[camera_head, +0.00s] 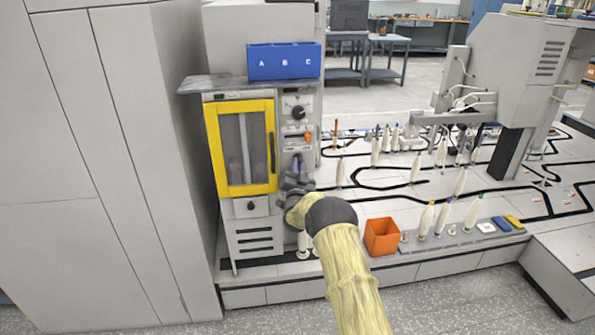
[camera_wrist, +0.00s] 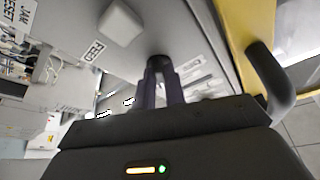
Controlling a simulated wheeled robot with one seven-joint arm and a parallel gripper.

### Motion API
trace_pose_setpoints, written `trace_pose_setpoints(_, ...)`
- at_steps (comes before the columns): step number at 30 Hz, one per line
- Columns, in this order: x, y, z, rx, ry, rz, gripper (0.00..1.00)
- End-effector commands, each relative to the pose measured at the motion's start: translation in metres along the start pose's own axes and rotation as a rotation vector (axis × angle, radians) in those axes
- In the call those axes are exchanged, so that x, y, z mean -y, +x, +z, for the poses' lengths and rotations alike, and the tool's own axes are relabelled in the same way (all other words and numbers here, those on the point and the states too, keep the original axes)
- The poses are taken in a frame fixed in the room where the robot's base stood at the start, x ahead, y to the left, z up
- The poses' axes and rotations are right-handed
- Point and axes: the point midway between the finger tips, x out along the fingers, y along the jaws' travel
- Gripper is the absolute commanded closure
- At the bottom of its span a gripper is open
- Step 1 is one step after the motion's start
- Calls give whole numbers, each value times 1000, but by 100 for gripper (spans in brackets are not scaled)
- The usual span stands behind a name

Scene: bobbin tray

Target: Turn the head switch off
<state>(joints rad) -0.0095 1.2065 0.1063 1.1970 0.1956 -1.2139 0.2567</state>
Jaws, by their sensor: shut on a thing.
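The machine with a yellow-framed door (camera_head: 240,147) stands at the left, and its narrow control panel (camera_head: 287,133) is right of the door. My gripper (camera_head: 298,163) is at the lower part of this panel, below a black dial and an orange switch. In the wrist view its two dark fingers (camera_wrist: 162,88) are close together on a small dark knob (camera_wrist: 159,63) at the panel face. The fingers and wrist cover most of this knob. I cannot read a label that names the head switch, nor tell which way the knob is turned.
A black dial (camera_head: 298,112) and an orange switch (camera_head: 308,137) sit above my gripper. The yellow door's dark handle (camera_wrist: 271,80) is close on the right in the wrist view. An orange bin (camera_head: 381,237) and several bobbins stand right of my arm.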

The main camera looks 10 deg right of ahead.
Motion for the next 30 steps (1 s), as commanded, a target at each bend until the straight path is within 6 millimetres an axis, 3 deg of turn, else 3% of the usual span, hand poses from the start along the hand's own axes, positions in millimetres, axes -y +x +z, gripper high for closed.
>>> trace_pose_setpoints(30, -9, 0, 0, 3, -870, -363, 100)
